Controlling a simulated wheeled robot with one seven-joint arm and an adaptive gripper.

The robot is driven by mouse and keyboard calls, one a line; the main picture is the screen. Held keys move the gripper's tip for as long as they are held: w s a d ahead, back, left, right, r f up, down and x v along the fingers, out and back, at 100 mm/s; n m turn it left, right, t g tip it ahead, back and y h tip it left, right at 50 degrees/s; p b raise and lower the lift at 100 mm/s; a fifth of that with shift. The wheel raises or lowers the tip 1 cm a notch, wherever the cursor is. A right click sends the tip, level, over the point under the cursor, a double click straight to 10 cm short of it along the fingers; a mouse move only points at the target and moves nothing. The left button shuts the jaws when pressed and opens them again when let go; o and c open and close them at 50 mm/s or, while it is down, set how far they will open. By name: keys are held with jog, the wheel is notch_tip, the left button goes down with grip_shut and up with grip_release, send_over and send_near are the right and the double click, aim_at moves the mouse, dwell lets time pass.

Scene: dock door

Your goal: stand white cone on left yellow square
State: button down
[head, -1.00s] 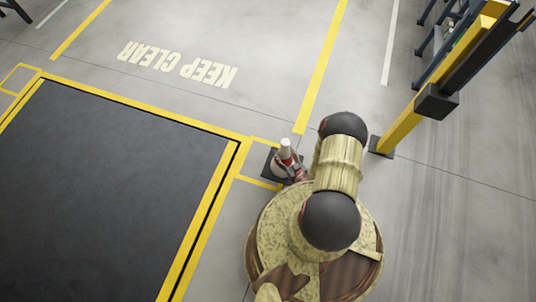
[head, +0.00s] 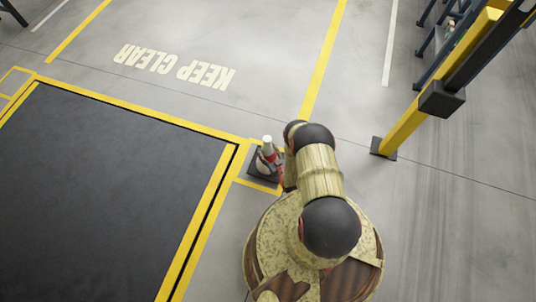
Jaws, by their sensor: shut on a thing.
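The white cone (head: 267,146) has a white top, a red-and-white body and a dark square base. It is over the yellow-outlined square (head: 261,186) at the right corner of the dark dock plate. My gripper (head: 274,160) is shut on the cone from its right side; the fingertips are small and partly hidden. I cannot tell whether the base touches the floor. The cone looks roughly upright. The left yellow square (head: 20,68) shows as an outline at the far left edge, beyond the plate's other corner; its visible part is bare.
The dark dock plate (head: 110,190) with its yellow border lies between the two squares, flat and clear. A yellow post (head: 403,130) stands to the right, with racking (head: 440,40) behind it. The floor by the KEEP CLEAR lettering (head: 175,66) is free.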

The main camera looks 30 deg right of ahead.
notch_tip(320, 180, down, 3)
jog(key=shift+s+d+r+b, duration=0.1)
jog(key=shift+r+b, duration=0.1)
jog(key=shift+b, duration=0.25)
jog(key=c, duration=0.7)
grip_release()
jog(key=shift+o, duration=0.3)
jog(key=shift+s, duration=0.1)
